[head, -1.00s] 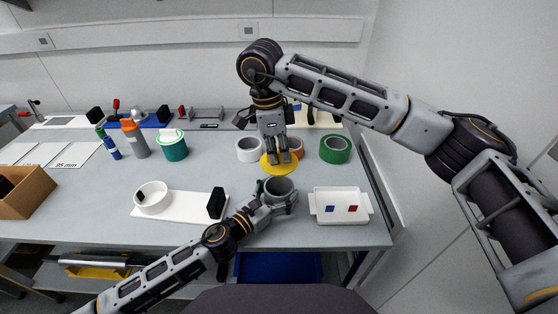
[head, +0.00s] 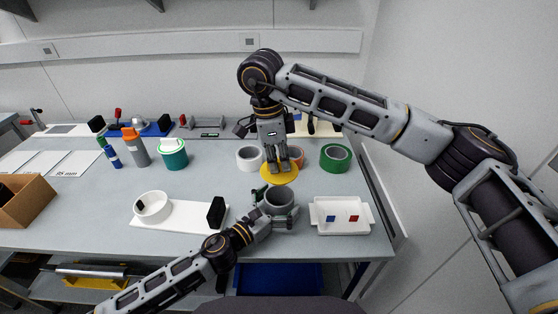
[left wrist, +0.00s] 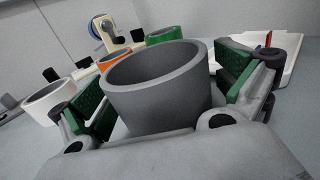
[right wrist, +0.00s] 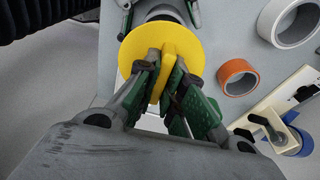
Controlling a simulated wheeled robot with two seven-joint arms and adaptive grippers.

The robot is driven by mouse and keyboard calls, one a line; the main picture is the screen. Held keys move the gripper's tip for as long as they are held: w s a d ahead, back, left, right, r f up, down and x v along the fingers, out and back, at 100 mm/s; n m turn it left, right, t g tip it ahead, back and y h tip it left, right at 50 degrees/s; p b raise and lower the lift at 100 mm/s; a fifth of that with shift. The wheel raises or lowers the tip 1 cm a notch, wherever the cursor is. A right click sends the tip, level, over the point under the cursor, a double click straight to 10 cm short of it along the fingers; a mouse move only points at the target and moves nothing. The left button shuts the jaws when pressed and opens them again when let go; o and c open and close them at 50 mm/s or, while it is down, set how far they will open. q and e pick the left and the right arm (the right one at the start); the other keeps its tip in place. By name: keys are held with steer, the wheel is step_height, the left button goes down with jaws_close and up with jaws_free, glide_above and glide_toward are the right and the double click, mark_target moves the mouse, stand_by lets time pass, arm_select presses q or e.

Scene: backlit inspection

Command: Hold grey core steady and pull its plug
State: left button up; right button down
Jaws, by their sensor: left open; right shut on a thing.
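The grey core (head: 279,201) stands on the table near its front edge, and in the left wrist view (left wrist: 155,95) it is an upright, hollow ring with its mouth uncovered. My left gripper (head: 277,212) is open, with its green-padded fingers on either side of the core; gaps show beside it in the left wrist view. My right gripper (head: 283,164) points down and is shut on the upright tab of the yellow plug (head: 279,176). The plug is a round disc, clear of the core and behind its mouth in the head view; the right wrist view shows the plug (right wrist: 200,58) between the fingers.
A white roll (head: 249,158), an orange roll (head: 296,157) and a green roll (head: 335,158) stand behind. A white tray (head: 320,228) with blue and red pieces lies right. A white board (head: 190,217) with a white ring (head: 152,206) lies left.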

arm_select(q)
steer(key=shift+s+a, duration=0.1)
steer(key=shift+v, duration=5.85)
steer(key=shift+s+a, duration=0.1)
steer(key=shift+s, duration=0.1)
